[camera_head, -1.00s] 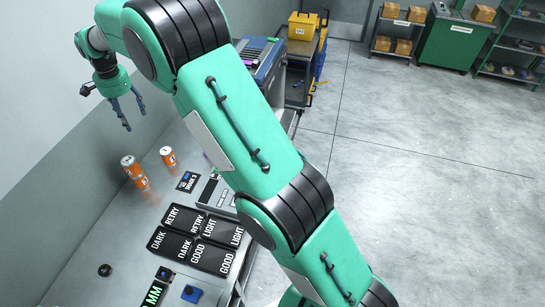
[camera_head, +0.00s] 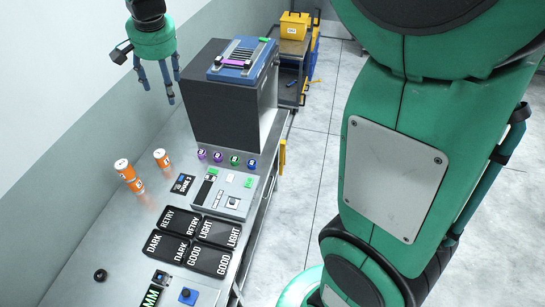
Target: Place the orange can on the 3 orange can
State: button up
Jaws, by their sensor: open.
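Two orange-and-white cans stand at the left of the metal table: an upper can (camera_head: 122,166) and, directly below it in the picture, another can (camera_head: 137,184). They look stacked, but I cannot tell how many cans are in the pile. A single orange can (camera_head: 161,159) stands upright a little to the right, apart from them. My gripper (camera_head: 163,90) hangs above and behind the cans near the wall, fingers pointing down, open and empty. It touches no can.
A dark box with a blue device (camera_head: 243,60) on top stands behind. Several coloured knobs line up before it. A grey control panel (camera_head: 233,205), black label plates (camera_head: 190,242) and a small blue block (camera_head: 188,296) lie to the right and front.

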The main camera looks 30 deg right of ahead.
jog(key=s+d+f+n+t, duration=0.1)
jog(key=s+d, duration=0.3)
jog(key=s, duration=0.7)
jog(key=s+d+n, duration=0.2)
jog(key=s+d, duration=0.2)
jog(key=s, duration=0.8)
jog(key=s+d+f+n+t, duration=0.1)
jog(key=s+d, duration=0.4)
jog(key=s, duration=0.7)
jog(key=shift+f+n+t+h, duration=0.3)
jog(key=shift+f+n, duration=0.05)
jog(key=shift+n, duration=0.45)
notch_tip(320, 180, down, 15)
jog(key=b, duration=1.5)
